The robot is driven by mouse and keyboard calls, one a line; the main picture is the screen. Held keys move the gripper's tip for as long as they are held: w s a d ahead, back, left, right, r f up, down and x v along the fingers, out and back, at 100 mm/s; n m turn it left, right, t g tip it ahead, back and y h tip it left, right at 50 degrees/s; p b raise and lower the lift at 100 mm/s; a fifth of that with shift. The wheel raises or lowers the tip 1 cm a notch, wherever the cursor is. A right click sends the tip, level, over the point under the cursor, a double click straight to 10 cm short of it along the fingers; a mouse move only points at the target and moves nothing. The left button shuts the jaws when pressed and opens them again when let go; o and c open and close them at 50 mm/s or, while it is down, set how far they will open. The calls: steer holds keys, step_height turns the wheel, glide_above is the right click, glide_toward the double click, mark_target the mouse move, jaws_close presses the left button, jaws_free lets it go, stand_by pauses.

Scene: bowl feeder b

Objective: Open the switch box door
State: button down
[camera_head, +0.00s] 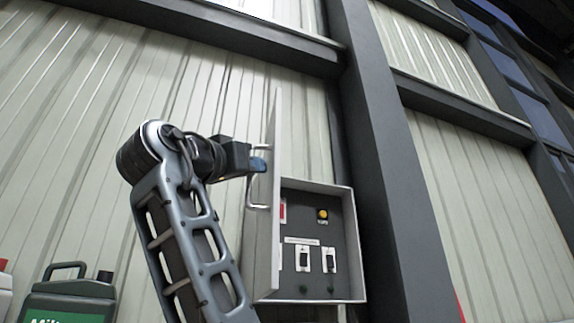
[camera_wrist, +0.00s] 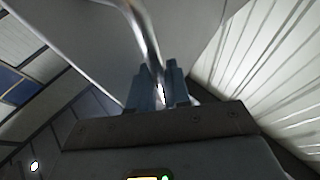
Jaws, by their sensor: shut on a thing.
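The switch box (camera_head: 345,240) is a grey box on the wall, with a yellow round button, a red mark and two white switches inside. Its door (camera_head: 268,225) stands open, swung out on the left side and seen nearly edge-on. A metal bar handle (camera_head: 250,190) is on the door's outer face. My gripper (camera_head: 259,164) is at the upper part of the handle, left of the door. In the wrist view my blue fingers (camera_wrist: 160,88) are shut on the handle (camera_wrist: 146,40), with the door's flat face (camera_wrist: 85,35) behind it.
A dark steel column (camera_head: 385,160) stands right of the box. Ribbed light wall panels fill the background. A dark jug with a green label (camera_head: 70,300) is at the lower left. The space left of the door holds my arm.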

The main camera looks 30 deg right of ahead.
steer(key=shift+w+a+r+p, duration=0.1)
steer(key=shift+w+a+p, duration=0.15)
steer(key=shift+w+a, duration=0.55)
steer(key=shift+w+a+p, duration=0.2)
steer(key=shift+w+a, duration=0.25)
steer(key=shift+a, duration=0.5)
steer(key=c, duration=1.2)
jaws_free()
steer(key=shift+o, duration=0.2)
steer(key=b+v, duration=0.1)
steer(key=v, duration=0.6)
steer(key=shift+s+a+f+b, duration=0.2)
steer(key=shift+a+b, duration=0.1)
steer(key=shift+b, duration=0.05)
steer(key=shift+w+f, duration=0.1)
